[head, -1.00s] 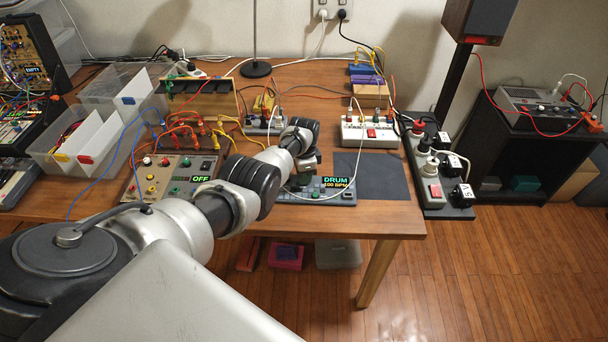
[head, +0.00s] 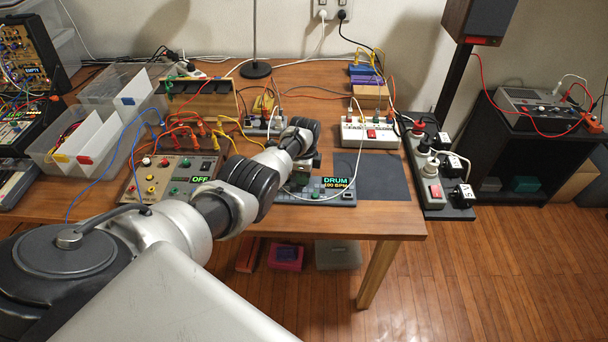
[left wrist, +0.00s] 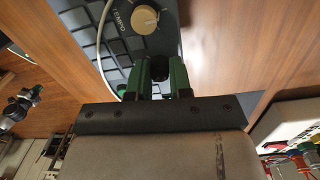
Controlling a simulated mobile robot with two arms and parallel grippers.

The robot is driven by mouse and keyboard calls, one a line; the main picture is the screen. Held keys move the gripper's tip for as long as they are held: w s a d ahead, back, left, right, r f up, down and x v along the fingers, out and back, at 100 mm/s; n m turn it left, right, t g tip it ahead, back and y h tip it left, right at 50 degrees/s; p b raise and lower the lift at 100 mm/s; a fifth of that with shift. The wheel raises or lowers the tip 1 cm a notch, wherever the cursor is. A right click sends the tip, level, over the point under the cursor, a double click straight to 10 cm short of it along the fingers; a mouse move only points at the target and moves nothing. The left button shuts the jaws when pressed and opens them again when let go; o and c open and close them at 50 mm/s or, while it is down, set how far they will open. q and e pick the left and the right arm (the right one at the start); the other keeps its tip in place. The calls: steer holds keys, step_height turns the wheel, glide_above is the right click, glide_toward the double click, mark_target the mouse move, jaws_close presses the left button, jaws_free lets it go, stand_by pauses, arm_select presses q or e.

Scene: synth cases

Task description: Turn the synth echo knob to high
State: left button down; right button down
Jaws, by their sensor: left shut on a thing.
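A dark grey synth box (head: 338,196) with a green display reading DRUM and 100 BPM lies near the table's front edge. My left gripper (left wrist: 161,72) points down over this box and is partly hidden by its own arm in the head view. In the left wrist view, its green fingers are shut around a small dark knob-like piece (left wrist: 157,68). I cannot read a label for that piece. A tan knob (left wrist: 145,19) with a pale pointer mark and the word TEMPO stands on the box just beyond the fingers. My right gripper is not in view.
A beige box (head: 140,187) with buttons, cables and an OFF display stands left of the arm. A white box (head: 370,143) with a red switch is behind the synth, and a dark mat (head: 372,176) lies to its right. A thin white cable crosses the synth.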

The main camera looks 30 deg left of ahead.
arm_select(q)
steer(key=c, duration=1)
jaws_free()
steer(key=shift+r, duration=0.15)
steer(key=shift+r+p, duration=0.3)
steer(key=shift+r, duration=0.05)
steer(key=shift+w+r+p, duration=0.1)
steer(key=shift+r+p, duration=1.3)
steer(key=shift+r, duration=3.55)
